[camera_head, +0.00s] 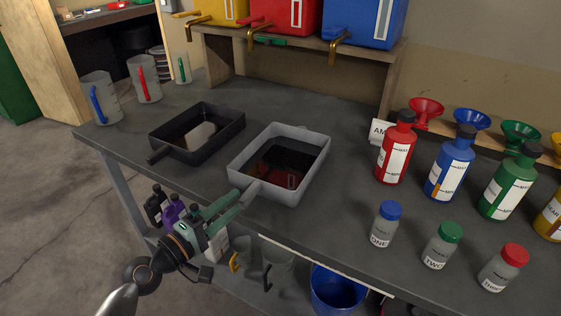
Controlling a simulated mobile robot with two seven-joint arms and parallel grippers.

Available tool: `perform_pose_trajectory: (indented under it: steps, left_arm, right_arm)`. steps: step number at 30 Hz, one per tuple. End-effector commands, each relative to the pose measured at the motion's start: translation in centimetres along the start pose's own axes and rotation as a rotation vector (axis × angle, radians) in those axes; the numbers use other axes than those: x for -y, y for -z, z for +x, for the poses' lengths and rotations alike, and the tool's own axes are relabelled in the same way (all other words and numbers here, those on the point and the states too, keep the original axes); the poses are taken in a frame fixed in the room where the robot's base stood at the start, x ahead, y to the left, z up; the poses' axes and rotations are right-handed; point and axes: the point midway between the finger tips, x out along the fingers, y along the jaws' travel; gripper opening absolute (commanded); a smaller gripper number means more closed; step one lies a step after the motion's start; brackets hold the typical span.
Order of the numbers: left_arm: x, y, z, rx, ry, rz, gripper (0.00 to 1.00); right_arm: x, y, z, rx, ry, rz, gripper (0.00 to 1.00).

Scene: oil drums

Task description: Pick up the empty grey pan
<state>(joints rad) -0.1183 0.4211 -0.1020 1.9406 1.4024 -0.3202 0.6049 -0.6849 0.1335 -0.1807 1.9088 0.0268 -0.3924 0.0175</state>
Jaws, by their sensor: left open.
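The grey pan (318,172) sits on the dark workbench, right of a black pan. Its short handle (251,191) points toward the front left. Its inside looks dark and glossy with reddish reflections; I cannot tell whether that is liquid or a bare floor. My left gripper (239,201) is open at the bench's front edge, its greenish fingers reaching up toward the handle. The fingertips are close to the handle's end; I cannot tell if they touch it or lie on both sides of it. My right gripper is not in view.
The black pan (168,146) stands close on the left. Jugs (143,82) stand at the back left. Coloured bottles (449,172) and small capped jars (385,225) stand to the right. Coloured drums with taps (363,22) sit on a shelf behind. A blue bucket (336,290) is below the bench.

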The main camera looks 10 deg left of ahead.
Motion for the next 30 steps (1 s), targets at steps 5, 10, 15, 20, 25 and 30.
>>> perform_pose_trajectory:
  steps: [5, 10, 15, 20, 25, 30]
  left_arm:
    - [-0.1, -0.1, 1.0, 0.001, 0.000, 0.002, 0.45]
    - [-0.2, -0.6, 3.4, 0.001, -0.002, -0.001, 0.45]
    - [0.0, -0.6, 5.5, 0.000, 0.000, 0.003, 0.45]
    - [0.2, -0.7, 6.0, 0.001, 0.002, 0.002, 0.45]
    - [0.2, -0.7, 5.9, 0.001, 0.002, 0.003, 0.43]
    - [0.2, -0.7, 5.9, 0.001, 0.001, 0.003, 0.24]
  right_arm:
    - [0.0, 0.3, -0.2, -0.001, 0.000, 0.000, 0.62]
    - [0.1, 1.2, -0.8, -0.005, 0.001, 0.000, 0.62]
    - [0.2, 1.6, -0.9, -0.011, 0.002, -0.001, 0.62]
    - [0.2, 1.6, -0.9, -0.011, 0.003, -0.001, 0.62]
    - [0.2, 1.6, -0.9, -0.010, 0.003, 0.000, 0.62]
    - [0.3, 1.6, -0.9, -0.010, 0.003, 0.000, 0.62]
